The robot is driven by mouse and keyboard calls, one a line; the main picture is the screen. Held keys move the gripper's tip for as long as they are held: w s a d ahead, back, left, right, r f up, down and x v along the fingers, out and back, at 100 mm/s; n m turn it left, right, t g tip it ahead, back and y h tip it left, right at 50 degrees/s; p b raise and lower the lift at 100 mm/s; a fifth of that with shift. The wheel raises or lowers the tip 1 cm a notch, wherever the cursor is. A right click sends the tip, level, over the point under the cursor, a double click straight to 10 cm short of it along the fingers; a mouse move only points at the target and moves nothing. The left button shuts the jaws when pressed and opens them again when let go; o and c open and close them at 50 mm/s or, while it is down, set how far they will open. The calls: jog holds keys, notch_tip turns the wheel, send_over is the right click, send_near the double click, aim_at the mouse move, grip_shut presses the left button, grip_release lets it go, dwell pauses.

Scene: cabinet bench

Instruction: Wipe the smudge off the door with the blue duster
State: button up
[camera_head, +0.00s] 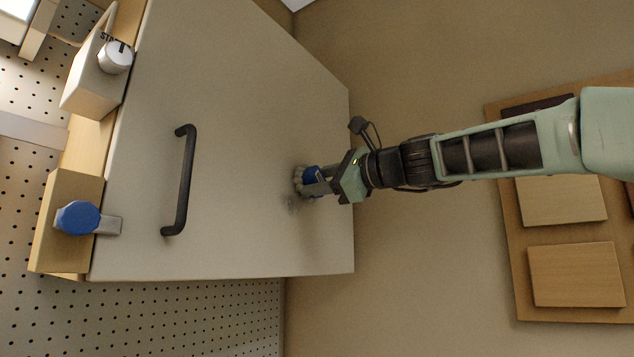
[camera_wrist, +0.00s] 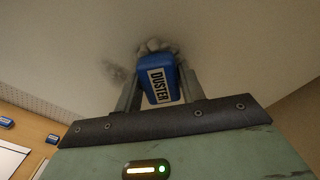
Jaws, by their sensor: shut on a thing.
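The pale door (camera_head: 240,120) fills the middle of the head view and has a black bar handle (camera_head: 181,180). A faint grey smudge (camera_head: 291,205) is on the door, just below and left of my gripper; in the wrist view the smudge (camera_wrist: 117,72) shows left of the duster. My gripper (camera_head: 318,181) is shut on the blue duster (camera_head: 310,176). In the wrist view the duster (camera_wrist: 158,78) sits between both fingers, with its grey fluffy head at the door surface. Part of the smudge may be hidden behind the head.
A box with a round knob (camera_head: 115,57) and a blue knob (camera_head: 78,218) are on the wooden frame left of the door. A wooden panel with several blocks (camera_head: 576,274) is at the right. Small blue items (camera_wrist: 52,139) lie on a wooden surface in the wrist view.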

aim_at(321, 180)
jog(key=shift+b+v, duration=1.3)
jog(key=shift+v, duration=1.6)
jog(key=b+v, duration=0.1)
jog(key=v, duration=0.2)
jog(key=shift+a, duration=0.1)
